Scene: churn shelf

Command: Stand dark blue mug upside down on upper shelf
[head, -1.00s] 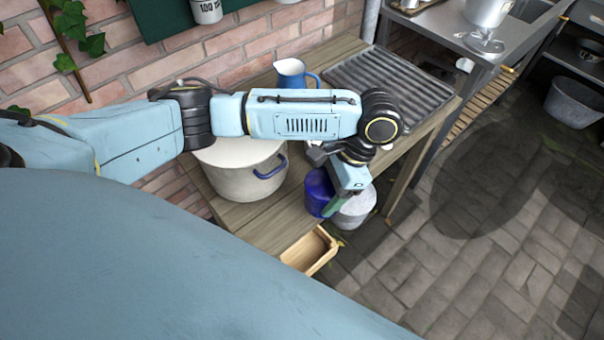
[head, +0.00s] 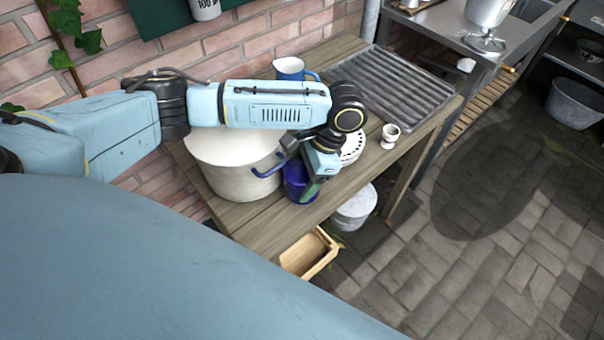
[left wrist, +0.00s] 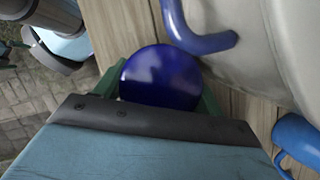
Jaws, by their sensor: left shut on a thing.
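The dark blue mug (head: 297,184) is between the fingers of my left gripper (head: 311,187), over the front edge area of the upper shelf (head: 248,217), just right of the big cream pot. In the left wrist view the mug (left wrist: 160,76) shows a round, glossy, closed-looking blue face towards the camera, like its base, with the green fingers of my left gripper (left wrist: 163,90) on both sides. My left gripper is shut on it. I cannot tell whether the mug touches the shelf boards. My right gripper is not in view.
The cream pot (head: 230,170) with blue handles stands close beside the mug. A blue jug (head: 289,68), a white perforated pot (head: 352,148), a small white cup (head: 390,136) and a ribbed metal tray (head: 392,85) share the shelf. A metal bucket (head: 355,208) and wooden box (head: 310,254) are lower.

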